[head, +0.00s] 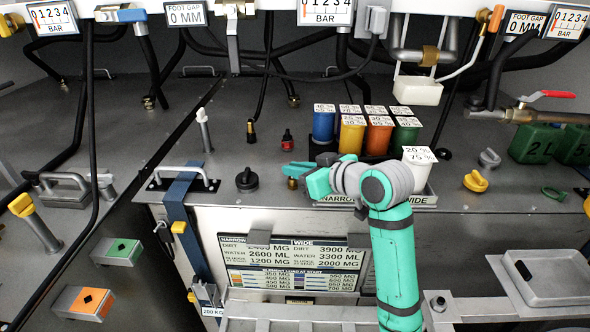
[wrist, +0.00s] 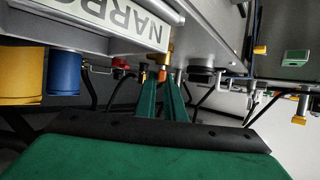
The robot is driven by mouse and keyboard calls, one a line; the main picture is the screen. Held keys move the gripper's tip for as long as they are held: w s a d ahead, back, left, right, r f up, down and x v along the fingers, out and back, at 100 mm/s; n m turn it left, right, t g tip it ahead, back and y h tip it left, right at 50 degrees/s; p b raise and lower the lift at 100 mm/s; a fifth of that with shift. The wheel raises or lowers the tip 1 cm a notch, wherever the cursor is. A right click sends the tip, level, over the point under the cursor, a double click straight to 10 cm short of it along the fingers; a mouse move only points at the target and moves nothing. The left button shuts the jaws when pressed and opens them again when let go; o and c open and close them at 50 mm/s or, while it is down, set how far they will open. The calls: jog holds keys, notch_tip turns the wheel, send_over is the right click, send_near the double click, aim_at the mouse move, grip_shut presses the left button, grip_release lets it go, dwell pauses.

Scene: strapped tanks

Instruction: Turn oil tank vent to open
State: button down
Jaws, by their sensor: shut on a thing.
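My gripper (head: 299,175) reaches left across the metal tank top, its green fingers closed around a small brass fitting (head: 292,184). In the wrist view my gripper's fingers (wrist: 163,82) come together at the brass and orange fitting (wrist: 166,62). The fingers hide part of it. No label naming the oil tank vent is readable, so I cannot tell for certain whether this fitting is the vent, or which way it is turned. A black round knob (head: 246,180) stands left of my gripper, apart from it.
Blue (head: 324,124), yellow (head: 351,134) and other coloured cups stand behind my gripper, with a white cup (head: 418,168) to its right. A red fitting (head: 287,139) stands behind. A metal handle (head: 183,172) and blue strap (head: 178,215) are left. Hoses hang above.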

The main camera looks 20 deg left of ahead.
jog(key=n+g, duration=0.2)
jog(key=n+g+y, duration=0.1)
jog(key=n+g, duration=0.1)
jog(key=n+g+y, duration=0.1)
jog(key=n+g, duration=0.1)
jog(key=g, duration=0.1)
jog(key=shift+w+d, duration=0.15)
jog(key=shift+w, duration=0.2)
jog(key=shift+n, duration=0.3)
jog(key=c, duration=1.8)
grip_release()
jog(key=shift+w+d, duration=0.1)
jog(key=shift+c, duration=0.2)
jog(key=r, duration=0.4)
jog(key=shift+s, duration=0.35)
jog(key=s+d+r, duration=0.3)
jog(key=s+r, duration=0.6)
jog(key=s, duration=0.4)
jog(key=shift+d, duration=0.35)
